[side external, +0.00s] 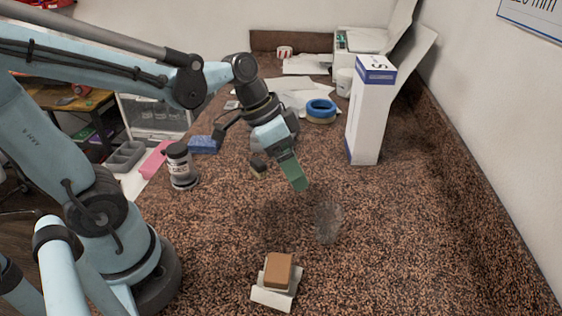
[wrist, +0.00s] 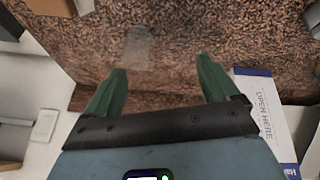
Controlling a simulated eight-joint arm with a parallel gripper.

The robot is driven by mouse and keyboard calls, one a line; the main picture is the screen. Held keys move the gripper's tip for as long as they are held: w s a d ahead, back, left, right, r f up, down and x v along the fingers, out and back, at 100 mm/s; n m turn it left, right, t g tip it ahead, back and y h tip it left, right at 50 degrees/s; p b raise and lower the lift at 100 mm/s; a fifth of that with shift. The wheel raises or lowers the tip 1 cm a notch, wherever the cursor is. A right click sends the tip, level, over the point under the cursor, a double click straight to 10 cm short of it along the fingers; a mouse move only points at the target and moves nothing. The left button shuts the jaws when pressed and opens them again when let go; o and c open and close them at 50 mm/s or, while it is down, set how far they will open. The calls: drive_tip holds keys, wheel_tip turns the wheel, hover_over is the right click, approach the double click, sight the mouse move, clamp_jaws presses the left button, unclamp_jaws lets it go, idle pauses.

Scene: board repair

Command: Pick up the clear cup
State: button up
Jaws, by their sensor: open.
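The clear cup (side external: 328,223) stands on the speckled brown countertop (side external: 420,240), faint and see-through. In the wrist view the clear cup (wrist: 138,46) is a pale smudge ahead of the fingertips, left of the middle of the gap. My gripper (side external: 281,178) hangs above the counter, up and to the left of the cup in the side view. In the wrist view my gripper (wrist: 162,66) has its two green fingers spread wide with nothing between them. It is apart from the cup.
A tall white-and-blue box (side external: 368,115) stands behind and right. A brown block (side external: 278,270) rests on a white piece in front. A dark-lidded jar (side external: 181,165) stands left. Blue tape rolls (side external: 321,110) lie behind. The counter around the cup is clear.

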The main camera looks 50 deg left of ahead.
sight(336, 227)
drive_tip(key=w+d+f+m+g+h, duration=0.1)
drive_tip(key=f+m+g+h, duration=0.1)
drive_tip(key=m, duration=0.3)
drive_tip(key=w+d+f+m+g+h, duration=0.1)
drive_tip(key=f+m+g+h, duration=0.1)
drive_tip(key=m+h, duration=0.2)
drive_tip(key=w+d+f+m+g+h, duration=0.1)
drive_tip(key=w+f+m+g+h, duration=0.1)
drive_tip(key=m, duration=0.4)
drive_tip(key=shift+d+f+h, duration=0.15)
drive_tip(key=shift+d+h, duration=0.15)
drive_tip(key=shift+h, duration=0.2)
drive_tip(key=shift+x, duration=3.7)
drive_tip(key=shift+s, duration=0.1)
drive_tip(key=c, duration=1)
drive_tip(key=shift+c, duration=0.2)
